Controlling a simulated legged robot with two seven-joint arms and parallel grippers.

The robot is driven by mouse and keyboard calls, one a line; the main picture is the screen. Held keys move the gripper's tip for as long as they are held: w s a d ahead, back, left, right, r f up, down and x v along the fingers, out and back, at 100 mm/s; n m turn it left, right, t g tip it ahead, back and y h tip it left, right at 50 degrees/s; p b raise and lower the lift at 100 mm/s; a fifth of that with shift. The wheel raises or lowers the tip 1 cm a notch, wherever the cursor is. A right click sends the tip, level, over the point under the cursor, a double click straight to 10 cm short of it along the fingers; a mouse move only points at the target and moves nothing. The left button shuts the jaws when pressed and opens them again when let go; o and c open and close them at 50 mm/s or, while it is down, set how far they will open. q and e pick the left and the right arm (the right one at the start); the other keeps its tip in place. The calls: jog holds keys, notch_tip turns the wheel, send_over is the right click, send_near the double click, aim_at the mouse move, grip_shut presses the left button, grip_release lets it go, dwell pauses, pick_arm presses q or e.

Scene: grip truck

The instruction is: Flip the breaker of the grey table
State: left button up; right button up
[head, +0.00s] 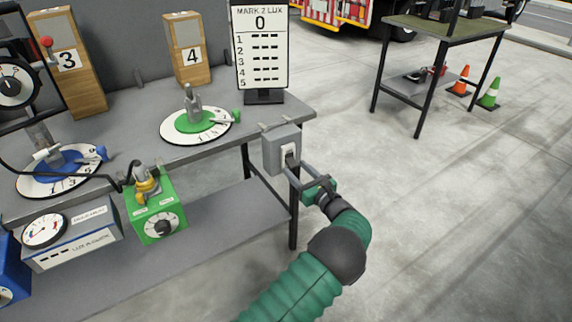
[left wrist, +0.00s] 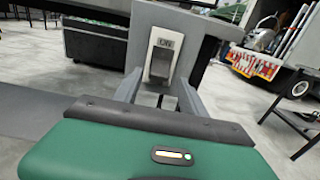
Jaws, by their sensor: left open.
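The grey breaker box (head: 281,146) is fixed to the right end of the grey table (head: 312,108). Its pale switch (head: 290,152) faces my left gripper (head: 293,168), which is open, with its fingers close to the front of the box. In the left wrist view the switch (left wrist: 160,58), marked ON at its top, sits in the grey box (left wrist: 190,22). The open fingers of my left gripper (left wrist: 160,92) lie either side below the switch. I cannot tell whether they touch the box. My right gripper is out of view.
On the table stand a green dial (head: 195,126), a blue dial (head: 60,170), wooden blocks (head: 186,50) and a score sign (head: 262,55). A green box (head: 155,210) is at the lower left. Open concrete floor lies to the right, with another table (head: 445,32) and cones (head: 489,93).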

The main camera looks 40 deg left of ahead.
aim_at(292, 160)
pick_arm(q)
jog(key=shift+a, duration=0.45)
grip_shut()
jog(key=r+g+h+p, duration=0.1)
jog(key=r+h+p, duration=0.1)
jog(key=p, duration=0.5)
jog(key=r+g+h+p, duration=0.1)
jog(key=r+h+p, duration=0.1)
jog(key=p, duration=0.5)
jog(key=shift+d+h, duration=0.2)
jog(key=shift+h, duration=0.1)
jog(key=h+p, duration=0.1)
jog(key=p, duration=0.2)
jog(key=g+h+p, duration=0.1)
jog(key=h+p, duration=0.1)
jog(key=p, duration=0.1)
jog(key=r+h+p, duration=0.1)
jog(key=p, duration=0.3)
jog(key=shift+w+a+g, duration=0.15)
jog(key=shift+a+g, duration=0.1)
jog(key=shift+g, duration=0.05)
jog(key=shift+a+r+g+h+p, duration=0.1)
jog(key=shift+g+h+p, duration=0.2)
jog(key=shift+h+p, duration=0.65)
jog(key=shift+w, duration=0.1)
